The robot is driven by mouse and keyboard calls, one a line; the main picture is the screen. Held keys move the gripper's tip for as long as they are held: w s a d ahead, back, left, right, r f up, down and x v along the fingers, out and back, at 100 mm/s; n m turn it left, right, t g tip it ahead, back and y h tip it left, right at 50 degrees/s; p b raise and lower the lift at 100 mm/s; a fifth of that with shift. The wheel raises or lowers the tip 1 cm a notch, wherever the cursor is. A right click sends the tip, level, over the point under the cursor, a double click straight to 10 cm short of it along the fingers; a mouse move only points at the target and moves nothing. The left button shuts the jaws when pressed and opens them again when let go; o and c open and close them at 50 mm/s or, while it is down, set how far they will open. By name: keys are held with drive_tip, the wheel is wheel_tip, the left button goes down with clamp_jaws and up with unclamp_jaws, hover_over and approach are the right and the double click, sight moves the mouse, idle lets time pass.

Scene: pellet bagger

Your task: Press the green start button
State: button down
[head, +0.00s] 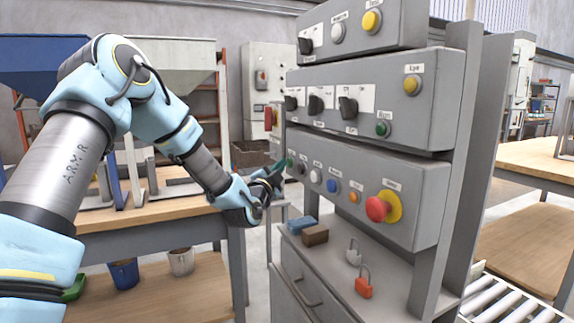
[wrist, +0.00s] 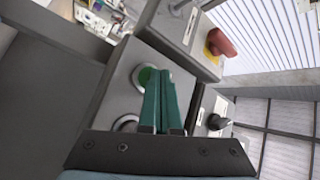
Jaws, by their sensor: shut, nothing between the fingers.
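A green button (head: 290,160) sits at the left end of the lowest control box (head: 425,183) in the head view, partly behind my fingertips. In the wrist view a green button (wrist: 146,76) in a pale ring shows just left of my fingertips, which cover its right edge. My gripper (head: 280,166) is shut and empty, with its green fingers (wrist: 166,78) together and pointing at the box face near that button. I cannot tell whether the tips touch it. Another green button (head: 383,128) sits on the middle box, at its lower right.
A row of buttons runs right of my gripper: white (head: 316,176), blue (head: 332,186), orange (head: 354,197), and a red mushroom button (head: 377,208) on yellow. Below, a ledge holds a blue block (head: 301,224), a brown block (head: 315,235) and padlocks (head: 363,284).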

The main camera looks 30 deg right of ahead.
drive_tip(key=shift+w+a+b, duration=0.1)
drive_tip(key=shift+a+b, duration=0.25)
drive_tip(key=shift+a, duration=0.35)
drive_tip(key=shift+a, duration=0.1)
drive_tip(key=shift+w+a+b, duration=0.2)
drive_tip(key=shift+a+b, duration=0.4)
drive_tip(key=shift+a, duration=0.85)
drive_tip(key=shift+w+a+b, duration=0.15)
drive_tip(key=shift+a+b, duration=0.45)
drive_tip(key=shift+a, duration=0.85)
